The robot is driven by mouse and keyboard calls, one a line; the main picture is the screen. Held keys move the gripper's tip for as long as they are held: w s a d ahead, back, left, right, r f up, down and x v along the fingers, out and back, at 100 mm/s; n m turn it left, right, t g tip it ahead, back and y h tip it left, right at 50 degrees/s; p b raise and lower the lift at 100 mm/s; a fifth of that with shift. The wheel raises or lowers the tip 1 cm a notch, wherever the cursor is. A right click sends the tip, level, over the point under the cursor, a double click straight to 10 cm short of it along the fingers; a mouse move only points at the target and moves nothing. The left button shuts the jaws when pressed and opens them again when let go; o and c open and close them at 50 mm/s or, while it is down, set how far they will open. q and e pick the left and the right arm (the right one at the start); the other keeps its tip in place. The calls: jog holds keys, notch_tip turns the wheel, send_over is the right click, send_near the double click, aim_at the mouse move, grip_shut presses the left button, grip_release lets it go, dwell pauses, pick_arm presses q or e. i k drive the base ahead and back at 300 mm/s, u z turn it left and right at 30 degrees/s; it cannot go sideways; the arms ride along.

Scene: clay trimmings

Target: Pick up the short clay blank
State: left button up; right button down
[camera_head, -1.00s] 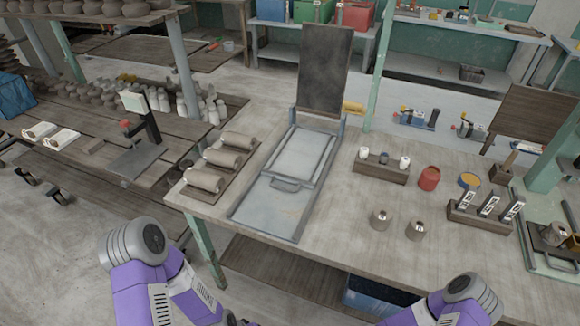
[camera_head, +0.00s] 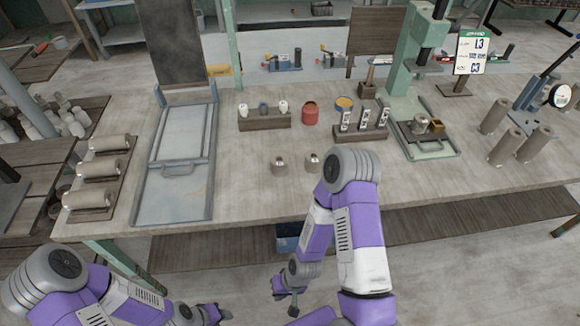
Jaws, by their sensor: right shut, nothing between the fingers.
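I cannot tell which one the task names. My right gripper (camera_head: 286,298) is shut and empty, low in front of the table edge, well below and apart from the blanks. My right arm's elbow rises close to the right blank in the picture. My left arm comes in at the lower left; its gripper (camera_head: 222,314) is small and partly cut off at the bottom edge, so its jaws are unclear.
Behind the blanks are a wooden holder (camera_head: 264,121), a red pot (camera_head: 310,114) and a tag rack (camera_head: 359,134). Several tall cylinders (camera_head: 505,147) stand at the right.

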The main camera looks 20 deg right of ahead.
aim_at(419, 122)
jog(key=z, duration=1)
